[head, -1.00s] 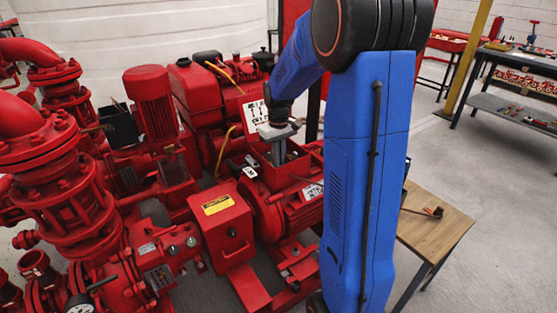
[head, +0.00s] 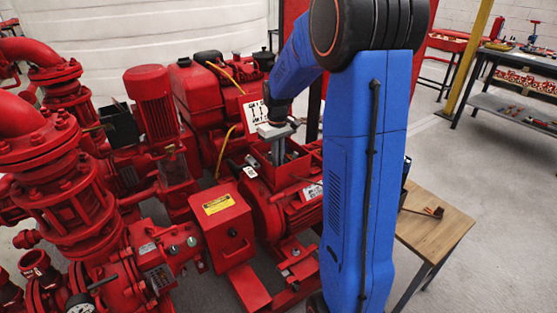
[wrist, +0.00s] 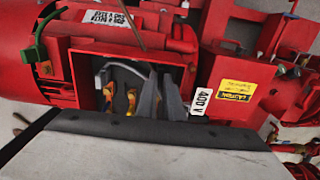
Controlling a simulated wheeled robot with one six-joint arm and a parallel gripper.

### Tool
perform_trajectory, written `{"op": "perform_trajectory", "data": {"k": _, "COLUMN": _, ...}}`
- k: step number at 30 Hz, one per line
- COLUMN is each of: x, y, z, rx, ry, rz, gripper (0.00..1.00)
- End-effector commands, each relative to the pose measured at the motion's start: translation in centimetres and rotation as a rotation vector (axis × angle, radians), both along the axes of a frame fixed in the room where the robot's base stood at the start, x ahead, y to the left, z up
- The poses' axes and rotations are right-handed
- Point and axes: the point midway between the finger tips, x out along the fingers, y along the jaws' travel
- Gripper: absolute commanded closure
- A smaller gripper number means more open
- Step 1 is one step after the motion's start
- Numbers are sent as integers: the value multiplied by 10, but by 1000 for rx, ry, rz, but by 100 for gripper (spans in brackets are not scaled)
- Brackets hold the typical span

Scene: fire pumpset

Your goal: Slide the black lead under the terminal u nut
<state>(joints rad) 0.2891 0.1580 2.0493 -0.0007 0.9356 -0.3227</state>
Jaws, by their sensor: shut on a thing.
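The open red terminal box (head: 262,176) sits on top of the red motor, and it also fills the middle of the wrist view (wrist: 84,75). My gripper (head: 278,158) reaches down into it; its grey fingers also show in the wrist view (wrist: 160,90). It is shut on the black lead, which is mostly hidden between and below the fingers. Brass-coloured terminals (wrist: 131,98) stand inside the box, left of the fingers in the wrist view. A grey cable (wrist: 112,68) arcs above them. I cannot make out which part is the terminal u nut.
The box walls stand close around the fingers. A red control box with a yellow label (head: 218,205) stands left of the motor.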

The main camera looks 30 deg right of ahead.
Motion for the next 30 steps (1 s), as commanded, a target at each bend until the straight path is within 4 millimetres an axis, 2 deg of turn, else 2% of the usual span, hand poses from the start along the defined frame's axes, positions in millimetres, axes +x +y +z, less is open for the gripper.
{"op": "perform_trajectory", "data": {"k": 30, "x": 16, "y": 1, "z": 0, "rx": 0, "ry": 0, "rz": 0, "gripper": 100}}
